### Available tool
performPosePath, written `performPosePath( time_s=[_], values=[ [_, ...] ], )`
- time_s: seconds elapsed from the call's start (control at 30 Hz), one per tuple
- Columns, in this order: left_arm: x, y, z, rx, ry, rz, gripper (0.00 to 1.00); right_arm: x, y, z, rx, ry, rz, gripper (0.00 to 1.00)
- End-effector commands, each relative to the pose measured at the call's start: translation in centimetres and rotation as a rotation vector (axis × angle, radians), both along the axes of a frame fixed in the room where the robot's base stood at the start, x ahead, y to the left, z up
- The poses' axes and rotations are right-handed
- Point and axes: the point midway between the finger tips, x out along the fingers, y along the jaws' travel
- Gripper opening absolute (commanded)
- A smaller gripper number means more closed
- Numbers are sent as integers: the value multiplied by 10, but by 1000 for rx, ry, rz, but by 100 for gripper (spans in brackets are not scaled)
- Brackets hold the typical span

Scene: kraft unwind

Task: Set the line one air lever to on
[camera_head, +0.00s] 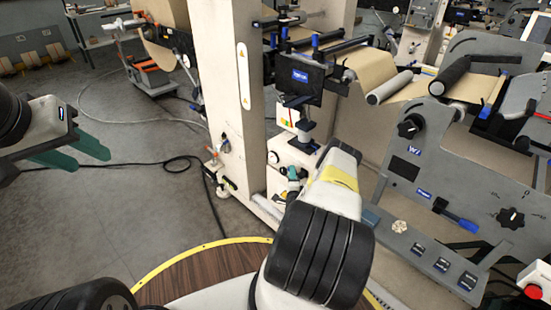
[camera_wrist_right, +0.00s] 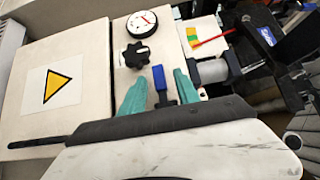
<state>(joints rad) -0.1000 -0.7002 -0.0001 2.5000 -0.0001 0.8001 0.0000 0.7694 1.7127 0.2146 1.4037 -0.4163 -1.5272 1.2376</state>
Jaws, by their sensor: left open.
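A small lever with a blue handle (camera_wrist_right: 159,78) and a dark base shows in the right wrist view, standing upright in the picture beside a cream panel. My right gripper (camera_wrist_right: 160,86) has one green finger on each side of it, with a narrow gap on both sides. In the head view my right arm reaches down to the cream machine base, and its wrist hides most of the gripper and the lever. My left gripper (camera_head: 89,158) is open and empty over the floor at the left. I see no readable on or off mark.
A black knob (camera_wrist_right: 137,55) and a round gauge (camera_wrist_right: 141,23) are close to the lever. A warning sticker (camera_wrist_right: 58,85) is at the left. The grey control panel (camera_head: 421,172) stands right of my arm. Black cable (camera_head: 178,162) lies on the open floor.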

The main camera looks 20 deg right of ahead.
Motion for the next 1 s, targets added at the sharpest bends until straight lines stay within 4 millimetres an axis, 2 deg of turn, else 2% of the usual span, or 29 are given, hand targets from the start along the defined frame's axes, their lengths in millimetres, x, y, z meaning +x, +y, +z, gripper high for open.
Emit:
performPosePath(
  time_s=[0.3, 0.37, 0.5, 1.0],
  values=[
    [0, 0, 0, 0, 0, 0, 43, 4, -2, 0, 0, 0, 0, 38],
    [0, 0, 0, 0, 0, 0, 43, 4, -2, 0, 0, 0, 0, 28],
    [0, 0, 0, 0, 0, 0, 43, 4, -2, 0, 0, 0, 0, 1],
    [0, 0, 0, 0, 0, 0, 43, 4, -2, 0, -1, 0, 0, 0]
  ],
)
